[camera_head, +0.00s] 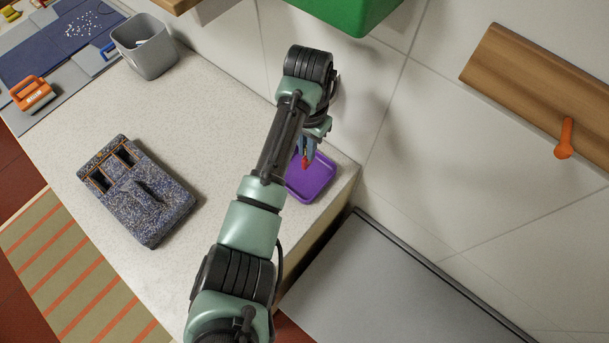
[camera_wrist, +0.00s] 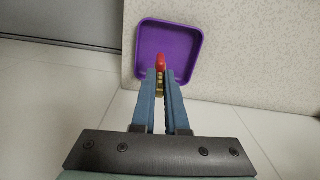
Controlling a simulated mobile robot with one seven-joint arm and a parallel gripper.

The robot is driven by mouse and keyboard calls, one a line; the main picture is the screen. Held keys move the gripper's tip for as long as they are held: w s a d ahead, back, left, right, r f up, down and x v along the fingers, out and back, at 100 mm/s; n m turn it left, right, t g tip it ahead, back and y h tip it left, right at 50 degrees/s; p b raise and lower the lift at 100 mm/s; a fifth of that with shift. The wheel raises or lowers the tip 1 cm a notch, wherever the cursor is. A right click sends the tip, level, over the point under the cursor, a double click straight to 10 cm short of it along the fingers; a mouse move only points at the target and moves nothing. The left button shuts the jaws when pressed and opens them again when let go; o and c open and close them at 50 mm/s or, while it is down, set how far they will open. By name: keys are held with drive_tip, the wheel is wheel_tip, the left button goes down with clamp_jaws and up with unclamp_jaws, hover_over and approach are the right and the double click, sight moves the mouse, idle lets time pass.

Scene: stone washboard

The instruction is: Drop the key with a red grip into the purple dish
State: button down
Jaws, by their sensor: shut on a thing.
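The key with a red grip (camera_wrist: 160,63) is held between the fingertips of my gripper (camera_wrist: 160,78) in the wrist view. Its red grip points away from the gripper and a brass-coloured part shows between the fingers. The purple dish (camera_wrist: 185,30) lies beyond the fingertips, and the red grip overlaps its inner floor in this view. In the head view the purple dish (camera_head: 317,184) sits near the counter's right end, partly hidden by my arm. My gripper (camera_head: 304,160) is over the dish's left part with the red grip (camera_head: 304,163) just showing. The height above the dish is hard to tell.
A dark speckled stone block (camera_head: 150,205) with slots lies on the pale counter (camera_head: 215,130). A grey bin (camera_head: 145,60) and an orange-handled item (camera_head: 32,93) stand at the upper left. A green box (camera_head: 345,15) and wooden rail (camera_head: 535,85) are at the wall.

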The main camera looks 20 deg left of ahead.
drive_tip(key=shift+f+b, duration=1.25)
drive_tip(key=shift+f, duration=0.35)
drive_tip(key=c, duration=0.9)
unclamp_jaws()
drive_tip(key=shift+o, duration=0.2)
drive_tip(key=shift+r, duration=0.15)
wheel_tip(320, 180, up, 7)
drive_tip(key=shift+r+b, duration=0.2)
drive_tip(key=shift+b, duration=0.3)
